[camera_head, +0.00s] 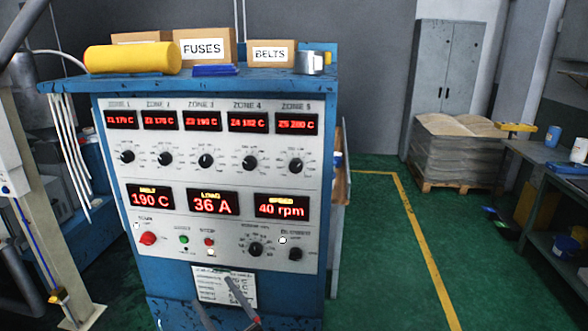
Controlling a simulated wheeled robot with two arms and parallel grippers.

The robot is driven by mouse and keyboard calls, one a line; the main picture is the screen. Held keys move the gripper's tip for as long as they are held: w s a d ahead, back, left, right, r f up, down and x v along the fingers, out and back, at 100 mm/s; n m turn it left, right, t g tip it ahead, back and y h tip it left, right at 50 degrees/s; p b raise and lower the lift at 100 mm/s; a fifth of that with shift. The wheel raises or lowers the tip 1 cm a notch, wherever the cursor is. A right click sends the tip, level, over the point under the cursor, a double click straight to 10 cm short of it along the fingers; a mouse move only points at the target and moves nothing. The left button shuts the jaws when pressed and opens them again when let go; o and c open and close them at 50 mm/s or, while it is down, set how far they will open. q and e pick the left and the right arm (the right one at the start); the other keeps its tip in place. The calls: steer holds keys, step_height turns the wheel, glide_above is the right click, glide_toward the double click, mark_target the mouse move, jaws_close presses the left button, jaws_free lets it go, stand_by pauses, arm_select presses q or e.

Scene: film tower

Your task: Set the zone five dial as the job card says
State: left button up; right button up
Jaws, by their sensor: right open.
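The zone five dial (296,166) is a black knob with a printed scale at the right end of the upper dial row on the blue control cabinet (112,200). Its red display (297,124) above seems to read Z5 200 C or 280 C. A white card (210,272) with lines of print, likely the job card, is on the lower front of the cabinet; its text is too small to read and is partly covered. My right gripper (211,286) is open in front of the card, well below the dial and apart from it. My left gripper is not in view.
Similar dials for zones one to four, such as the zone four dial (250,163), sit close by. A red emergency knob (148,238) and other controls are lower. Boxes and a yellow roll (132,58) lie on top. Green floor (375,250) is clear to the right.

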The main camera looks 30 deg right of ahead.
steer(key=w+r+m+g+h, duration=0.1)
steer(key=w+r+h, duration=0.25)
steer(key=w, duration=0.45)
steer(key=m+g+h+p, duration=0.2)
steer(key=m+g+h, duration=0.7)
steer(key=m+h, duration=0.75)
glide_toward(295, 167)
steer(key=w+d+p, duration=0.1)
steer(key=p, duration=0.1)
steer(key=w+d+f+n+h+p, duration=0.1)
steer(key=w+p, duration=0.1)
steer(key=w+d+n+h+p, duration=0.1)
steer(key=w+p, duration=0.1)
steer(key=shift+w+f+t, duration=0.2)
steer(key=shift+w+t, duration=0.05)
steer(key=shift+t, duration=0.05)
steer(key=shift+x, duration=0.95)
steer(key=shift+f, duration=0.1)
jaws_close()
steer(key=shift+n, duration=0.25)
